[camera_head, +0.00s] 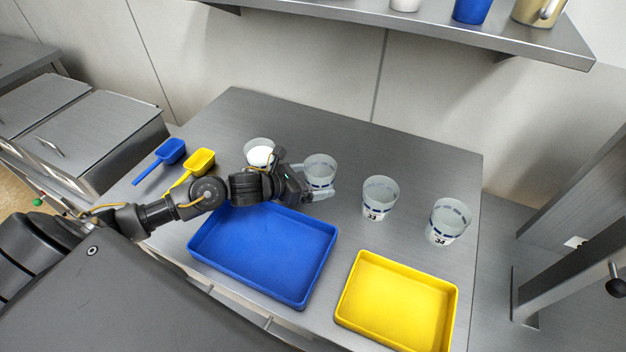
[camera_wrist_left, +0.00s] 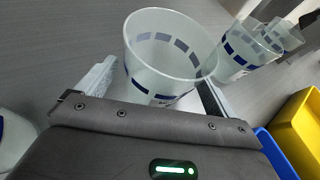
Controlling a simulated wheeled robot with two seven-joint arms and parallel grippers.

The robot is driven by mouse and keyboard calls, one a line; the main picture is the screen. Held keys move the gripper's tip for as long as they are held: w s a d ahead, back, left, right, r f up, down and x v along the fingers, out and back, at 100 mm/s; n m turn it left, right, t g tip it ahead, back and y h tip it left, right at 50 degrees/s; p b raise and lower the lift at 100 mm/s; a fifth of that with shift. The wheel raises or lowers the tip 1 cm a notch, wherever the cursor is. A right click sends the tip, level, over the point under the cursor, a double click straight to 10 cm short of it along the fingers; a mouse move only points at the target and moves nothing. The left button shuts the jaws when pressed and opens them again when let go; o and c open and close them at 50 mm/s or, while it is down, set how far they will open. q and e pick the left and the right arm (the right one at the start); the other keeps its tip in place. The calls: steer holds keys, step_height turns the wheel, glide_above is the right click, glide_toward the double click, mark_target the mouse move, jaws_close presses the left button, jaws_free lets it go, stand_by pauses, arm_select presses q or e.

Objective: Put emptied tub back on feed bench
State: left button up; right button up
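Several clear tubs with blue dashed bands stand in a row on the grey metal feed bench (camera_head: 245,110). The leftmost tub (camera_head: 259,150) holds white material. An empty-looking tub (camera_head: 320,170) is second from the left, upright; it also shows in the left wrist view (camera_wrist_left: 165,60). My left gripper (camera_head: 312,182) is low at this tub, its fingers spread on either side of it. The fingers look open around it; firm contact does not show. Tub 33 (camera_head: 379,200) and tub 34 (camera_head: 447,222) stand to the right and look empty. My right gripper is not in view.
A blue tray (camera_head: 262,292) and a yellow tray (camera_head: 345,322) lie at the bench's front. A blue scoop (camera_head: 172,151) and a yellow scoop (camera_head: 201,161) lie at the left. A shelf (camera_head: 400,22) hangs above. The bench's back strip is clear.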

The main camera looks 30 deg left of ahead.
arm_select(q)
steer(key=shift+p, duration=0.4)
steer(key=b+v, duration=0.3)
steer(key=v, duration=0.1)
steer(key=shift+s+a+f, duration=0.1)
steer(key=shift+a+f, duration=0.05)
steer(key=shift+f, duration=0.15)
steer(key=b+v, duration=0.1)
steer(key=v, duration=0.4)
steer(key=shift+s+a+r, duration=0.15)
steer(key=shift+r, duration=0.15)
steer(key=shift+s+a+r, duration=0.2)
steer(key=shift+s+r, duration=0.15)
